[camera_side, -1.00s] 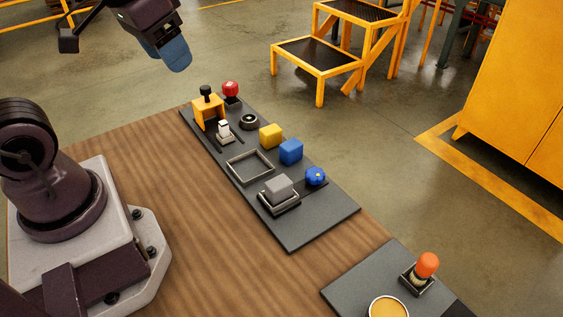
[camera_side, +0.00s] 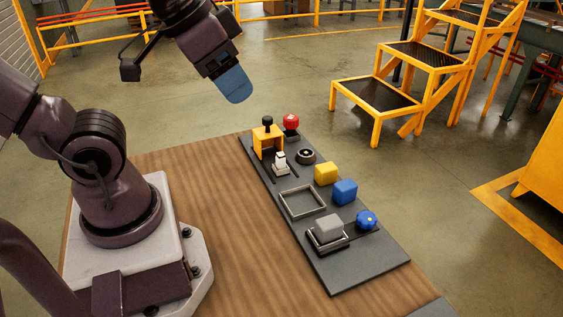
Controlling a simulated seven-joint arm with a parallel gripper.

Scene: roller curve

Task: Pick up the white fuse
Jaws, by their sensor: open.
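The white fuse (camera_side: 281,159) stands upright in a small holder on the dark grey board, in front of a yellow bracket (camera_side: 267,138). My gripper (camera_side: 236,93), with blue fingers, hangs in the air above and to the left of the board's far end. It is clear of the fuse and touches nothing. It is open, though from this side its fingers overlap and the gap between them is hidden. No object shows in it.
A red knob (camera_side: 291,122) and a dark round part (camera_side: 305,156) are near the fuse. Yellow (camera_side: 325,173) and blue (camera_side: 345,192) blocks, an empty square frame (camera_side: 302,203), a grey block (camera_side: 328,227) and a blue knob (camera_side: 367,220) lie nearer. The wooden table (camera_side: 215,225) left of the board is clear.

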